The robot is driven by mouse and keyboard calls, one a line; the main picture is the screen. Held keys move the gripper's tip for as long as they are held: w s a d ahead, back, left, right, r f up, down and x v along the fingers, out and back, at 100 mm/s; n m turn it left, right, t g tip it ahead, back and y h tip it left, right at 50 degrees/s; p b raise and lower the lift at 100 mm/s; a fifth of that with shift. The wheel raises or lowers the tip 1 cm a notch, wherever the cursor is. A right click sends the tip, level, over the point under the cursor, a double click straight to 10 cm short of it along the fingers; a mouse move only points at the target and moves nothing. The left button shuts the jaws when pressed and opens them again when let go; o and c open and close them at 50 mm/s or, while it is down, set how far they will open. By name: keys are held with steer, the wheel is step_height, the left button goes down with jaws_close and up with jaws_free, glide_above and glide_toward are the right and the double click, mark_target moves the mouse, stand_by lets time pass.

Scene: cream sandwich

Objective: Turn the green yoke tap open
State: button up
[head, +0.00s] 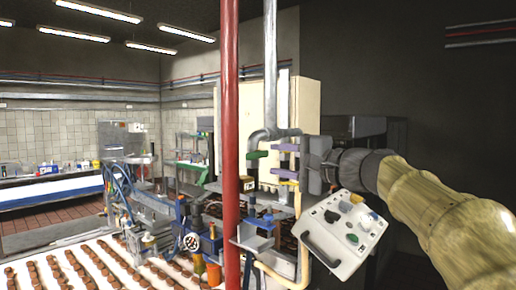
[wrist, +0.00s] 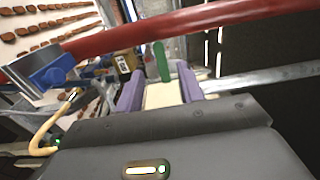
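The green tap handle (head: 256,154) sits on the grey pipe near its bend, just right of the red pole. In the wrist view the green handle (wrist: 161,62) is a narrow upright bar beyond my fingertips and roughly between them. My gripper (head: 276,160) has purple fingers, one above the other in the head view, spread apart just right of the handle. In the wrist view my gripper (wrist: 159,78) shows a clear gap between its fingers. The handle looks apart from both fingers. The tap's body is partly hidden.
A red pole (head: 230,120) stands left of the tap and crosses the top of the wrist view (wrist: 190,20). The grey pipe (head: 270,70) drops beside a cream cabinet (head: 303,105). A control panel (head: 345,235) hangs below my arm. Blue-handled fittings (head: 191,242) stand lower left.

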mark_target(253, 157)
steer(key=p+x, duration=0.2)
steer(key=x, duration=0.4)
steer(key=shift+r+p, duration=0.15)
steer(key=shift+p, duration=0.2)
steer(key=shift+w+a, duration=0.35)
steer(key=shift+a, duration=0.15)
jaws_close()
